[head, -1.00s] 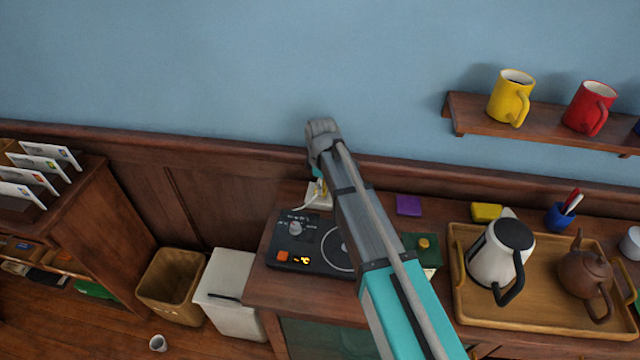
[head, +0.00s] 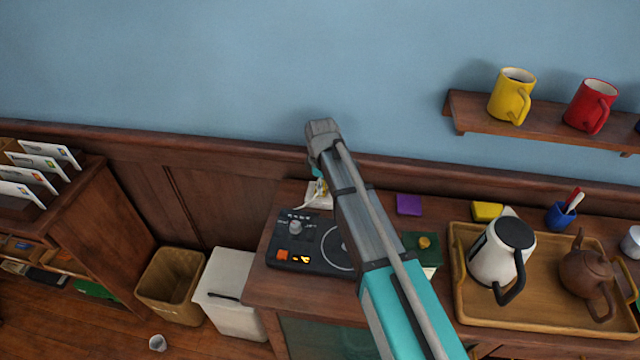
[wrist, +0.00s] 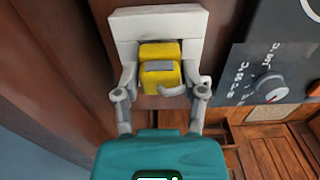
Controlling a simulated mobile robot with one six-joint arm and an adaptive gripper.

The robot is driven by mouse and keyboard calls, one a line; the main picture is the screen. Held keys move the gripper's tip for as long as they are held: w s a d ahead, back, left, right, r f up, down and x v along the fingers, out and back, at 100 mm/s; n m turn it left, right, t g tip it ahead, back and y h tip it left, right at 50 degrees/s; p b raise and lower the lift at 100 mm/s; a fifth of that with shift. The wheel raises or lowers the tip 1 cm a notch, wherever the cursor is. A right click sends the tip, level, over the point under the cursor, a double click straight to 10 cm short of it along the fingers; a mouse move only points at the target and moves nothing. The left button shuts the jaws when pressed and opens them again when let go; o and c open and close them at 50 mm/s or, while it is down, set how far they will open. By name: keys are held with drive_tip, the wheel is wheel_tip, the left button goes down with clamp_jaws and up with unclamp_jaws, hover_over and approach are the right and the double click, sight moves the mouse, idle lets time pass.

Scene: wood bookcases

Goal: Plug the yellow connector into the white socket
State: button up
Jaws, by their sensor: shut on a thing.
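The yellow connector (wrist: 161,78) sits between the fingers of my gripper (wrist: 161,88) in the wrist view, with a grey patch on its upper face. My gripper is shut on it. The white socket (wrist: 124,32) is a pale block directly behind the connector, against the wood. The connector overlaps the socket's front; whether it is seated inside cannot be told. In the head view the socket (head: 316,200) lies at the back of the cabinet top, partly hidden by my arm, and only a small bit of yellow shows beside it.
A black device with a dial (head: 296,228) stands just in front of the socket. A purple block (head: 408,204), a green box (head: 432,247) and a wooden tray (head: 462,285) with a kettle (head: 502,250) lie to the right. The blue wall rises behind.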

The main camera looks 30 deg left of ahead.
drive_tip(key=shift+f+b, duration=0.35)
drive_tip(key=shift+f, duration=0.05)
drive_tip(key=o, duration=1.2)
drive_tip(key=shift+c, duration=0.2)
drive_tip(key=shift+r, duration=0.2)
